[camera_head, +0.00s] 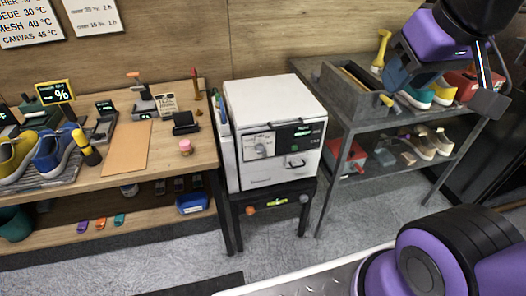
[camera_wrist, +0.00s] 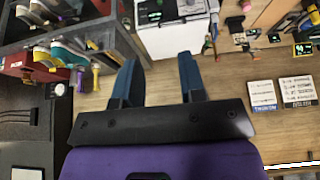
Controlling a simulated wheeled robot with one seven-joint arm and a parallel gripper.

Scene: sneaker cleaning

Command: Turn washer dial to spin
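The washer (camera_head: 275,101) is a white box on a dark stand between the wooden bench and the grey shelf. The dial's exact setting is too small to read. My gripper (camera_head: 396,78) is up at the right, in front of the grey shelf, well apart from the washer. In the wrist view its two blue fingers (camera_wrist: 157,60) are spread with nothing between them. Part of the washer (camera_wrist: 172,30) shows beyond the fingertips there; the dial is not clear in it.
The grey shelf (camera_head: 335,104) with shoes, boxes and a yellow-handled tool stands right of the washer. The wooden bench (camera_head: 135,185) with sneakers, signs and small tools stands at the left. The grey floor (camera_head: 270,255) before the washer is clear.

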